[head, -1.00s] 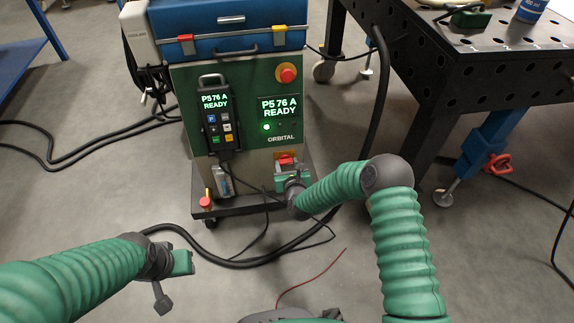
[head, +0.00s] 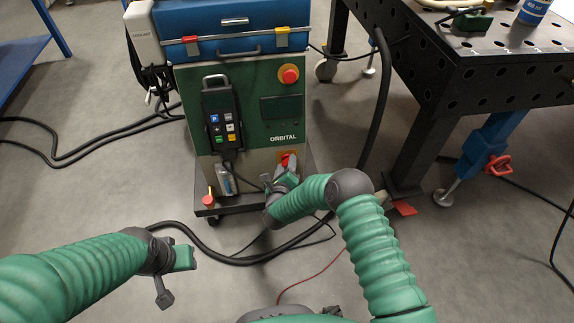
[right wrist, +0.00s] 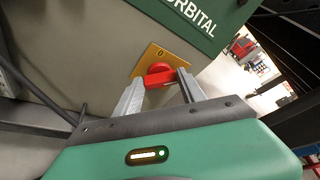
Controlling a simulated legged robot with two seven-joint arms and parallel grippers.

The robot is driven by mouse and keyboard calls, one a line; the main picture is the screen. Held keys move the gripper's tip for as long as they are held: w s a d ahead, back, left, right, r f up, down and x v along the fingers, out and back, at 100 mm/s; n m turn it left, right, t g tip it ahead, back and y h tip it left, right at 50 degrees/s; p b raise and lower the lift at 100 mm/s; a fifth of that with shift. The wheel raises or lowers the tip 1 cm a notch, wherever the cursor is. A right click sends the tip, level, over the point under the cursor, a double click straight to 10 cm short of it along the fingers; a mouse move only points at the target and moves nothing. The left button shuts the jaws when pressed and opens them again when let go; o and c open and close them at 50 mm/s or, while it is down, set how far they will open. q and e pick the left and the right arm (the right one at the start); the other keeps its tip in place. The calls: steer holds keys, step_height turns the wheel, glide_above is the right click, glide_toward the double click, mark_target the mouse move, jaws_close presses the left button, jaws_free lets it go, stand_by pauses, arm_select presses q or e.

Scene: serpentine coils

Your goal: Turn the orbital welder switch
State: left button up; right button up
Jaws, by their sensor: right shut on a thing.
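The orbital welder (head: 243,70) is a green-fronted cabinet with a blue case on top. Its red rotary switch (head: 288,160) sits low on the front, partly hidden by my right gripper (head: 285,175). In the right wrist view, the red switch handle (right wrist: 160,76) is between the two metal fingers of my right gripper (right wrist: 161,90), which is shut on it. A yellow plate (right wrist: 150,58) behind the handle shows a "0". The welder's display (head: 282,107) is dark. My left gripper (head: 182,258) hangs low at the left, away from the welder; its fingers cannot be made out.
A red emergency button (head: 289,74) is at upper right. A perforated table (head: 480,75) stands at the right. Black cables (head: 200,245) cross the floor in front of the cart.

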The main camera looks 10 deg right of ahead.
steer(key=n, duration=0.1)
steer(key=f+n+h+b, duration=0.1)
steer(key=shift+a+n+t, duration=0.3)
steer(key=shift+a+n, duration=0.05)
steer(key=shift+n, duration=0.05)
steer(key=n, duration=0.2)
steer(key=n+t+h+b, duration=0.1)
steer(key=n, duration=0.1)
steer(key=shift+a+f+t, duration=0.1)
steer(key=shift+f+t, duration=0.1)
steer(key=shift+t, duration=0.1)
steer(key=shift+s+n+b, duration=0.1)
steer(key=shift+n+b, duration=0.2)
steer(key=o, duration=1.1)
steer(key=shift+a+f, duration=0.1)
steer(key=shift+o, duration=1.3)
steer(key=shift+r, duration=0.2)
